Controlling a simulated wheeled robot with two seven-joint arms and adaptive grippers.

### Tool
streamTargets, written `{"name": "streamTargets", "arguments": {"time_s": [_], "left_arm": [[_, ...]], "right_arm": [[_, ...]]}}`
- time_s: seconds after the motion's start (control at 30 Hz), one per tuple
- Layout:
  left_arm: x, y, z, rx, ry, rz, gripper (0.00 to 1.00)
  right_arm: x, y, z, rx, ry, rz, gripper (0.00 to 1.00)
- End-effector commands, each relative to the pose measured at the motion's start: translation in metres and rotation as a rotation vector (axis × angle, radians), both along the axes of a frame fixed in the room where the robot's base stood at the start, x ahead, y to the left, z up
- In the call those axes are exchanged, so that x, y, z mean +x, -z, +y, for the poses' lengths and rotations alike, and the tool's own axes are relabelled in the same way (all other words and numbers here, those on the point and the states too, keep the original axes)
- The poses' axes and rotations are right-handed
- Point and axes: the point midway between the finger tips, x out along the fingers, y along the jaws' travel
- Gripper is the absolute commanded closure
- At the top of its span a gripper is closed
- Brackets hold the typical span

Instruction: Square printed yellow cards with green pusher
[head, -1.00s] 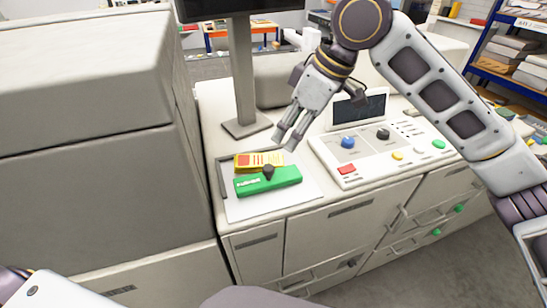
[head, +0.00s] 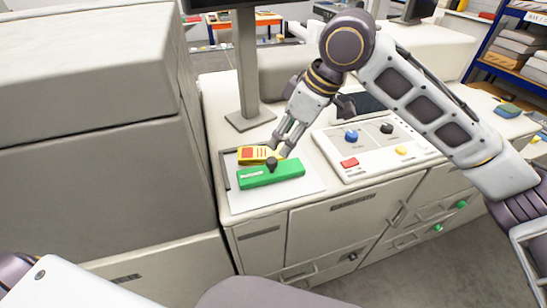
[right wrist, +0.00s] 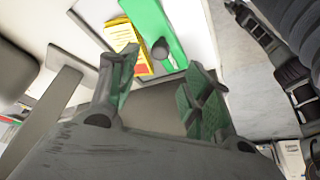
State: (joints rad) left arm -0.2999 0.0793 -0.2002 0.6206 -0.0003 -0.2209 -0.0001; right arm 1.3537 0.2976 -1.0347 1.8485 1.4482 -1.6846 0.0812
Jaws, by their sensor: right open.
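The green pusher (head: 285,174) is a long bar with a dark round knob (head: 272,163) on top. It lies on a pale board (head: 290,190) on the counter. The yellow printed cards (head: 250,153) lie just behind the pusher, partly hidden by it and the gripper. My right gripper (head: 279,148) is open and empty, close above the cards' right end and behind the knob. In the right wrist view its spread fingers (right wrist: 160,92) frame a gap, with the pusher (right wrist: 152,22), knob (right wrist: 160,49) and cards (right wrist: 120,35) beyond. My left gripper is out of view.
A dark raised strip (head: 223,170) edges the board's left side. A monitor post (head: 245,70) stands behind. A control panel (head: 372,160) with coloured buttons is to the right, under my right arm. A large grey cabinet (head: 90,130) fills the left.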

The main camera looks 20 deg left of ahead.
Motion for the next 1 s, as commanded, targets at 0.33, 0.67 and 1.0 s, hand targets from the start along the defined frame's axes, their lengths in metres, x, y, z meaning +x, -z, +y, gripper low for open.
{"name": "streamTargets", "arguments": {"time_s": [0.33,0.67,1.0], "left_arm": [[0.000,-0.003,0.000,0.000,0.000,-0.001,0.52],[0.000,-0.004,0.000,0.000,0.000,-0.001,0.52],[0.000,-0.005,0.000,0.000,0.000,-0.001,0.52]], "right_arm": [[0.003,0.043,0.017,-0.001,0.000,0.002,0.51],[0.006,0.076,0.031,-0.001,0.001,0.001,0.51],[0.006,0.085,0.034,0.000,-0.001,0.001,0.51]]}}
